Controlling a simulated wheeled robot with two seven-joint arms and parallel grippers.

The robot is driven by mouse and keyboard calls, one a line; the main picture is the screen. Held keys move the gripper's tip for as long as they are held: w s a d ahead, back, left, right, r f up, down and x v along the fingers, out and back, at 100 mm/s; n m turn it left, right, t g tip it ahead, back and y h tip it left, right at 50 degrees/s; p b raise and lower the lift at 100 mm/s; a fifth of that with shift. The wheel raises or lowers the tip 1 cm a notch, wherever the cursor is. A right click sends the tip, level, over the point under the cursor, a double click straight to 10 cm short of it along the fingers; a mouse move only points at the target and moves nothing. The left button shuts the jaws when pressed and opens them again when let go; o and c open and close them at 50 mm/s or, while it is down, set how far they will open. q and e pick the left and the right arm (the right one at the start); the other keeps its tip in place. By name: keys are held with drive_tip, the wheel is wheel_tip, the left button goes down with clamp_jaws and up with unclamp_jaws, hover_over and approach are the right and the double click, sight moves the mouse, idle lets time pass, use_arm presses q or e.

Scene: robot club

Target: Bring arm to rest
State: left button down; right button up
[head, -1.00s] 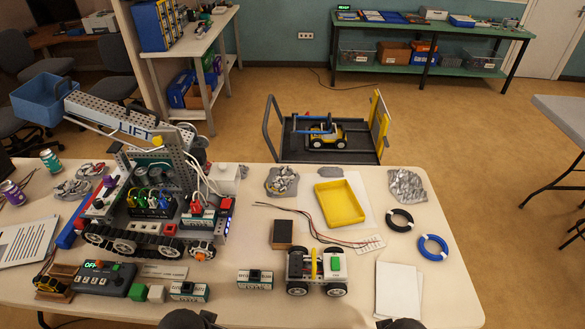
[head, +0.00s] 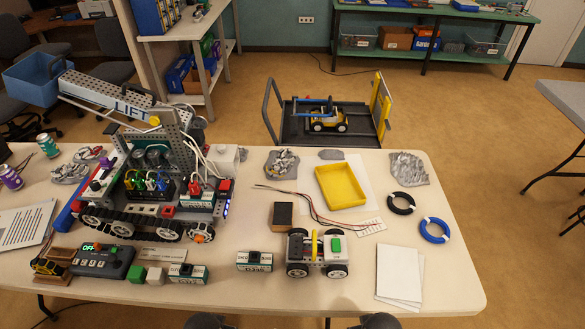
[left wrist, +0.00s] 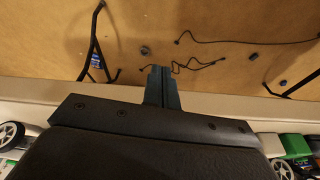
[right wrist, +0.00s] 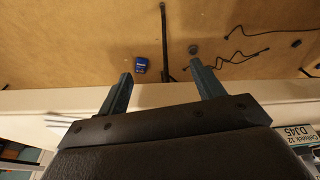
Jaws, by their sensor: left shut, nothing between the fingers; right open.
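My left gripper (left wrist: 163,88) shows in the left wrist view with its two fingers together and nothing between them. My right gripper (right wrist: 160,76) shows in the right wrist view with its fingers spread and empty. Both point past the pale table edge toward the brown floor, and neither touches any object that I can see. In the head view only dark parts of my two arms show at the bottom edge; the fingers are out of sight there.
The white table (head: 450,295) holds a tracked lift robot (head: 160,170), a small wheeled car (head: 318,254), a control box (head: 102,261), a yellow tray (head: 341,186), wire coils and papers (head: 398,275). A cart (head: 290,130) stands behind. Cables (left wrist: 190,65) lie on the floor.

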use_arm(q)
drive_tip(key=s+f+b, duration=0.3)
drive_tip(key=s+f, duration=0.1)
drive_tip(key=f, duration=1.5)
drive_tip(key=s+f+g+b, duration=0.1)
drive_tip(key=s+f+b, duration=0.2)
drive_tip(key=f, duration=1.7)
drive_tip(key=shift+s+d+f, duration=0.3)
drive_tip(key=shift+s+d, duration=0.1)
drive_tip(key=shift+s, duration=0.45)
use_arm(e)
drive_tip(key=s+f, duration=0.3)
drive_tip(key=f, duration=1)
drive_tip(key=s+f, duration=0.2)
drive_tip(key=f, duration=1.1)
drive_tip(key=s+f+g, duration=0.1)
drive_tip(key=s+f, duration=0.2)
drive_tip(key=f, duration=1)
drive_tip(key=shift+s+a+f, duration=0.3)
drive_tip(key=shift+s+a, duration=0.05)
drive_tip(key=shift+a, duration=0.05)
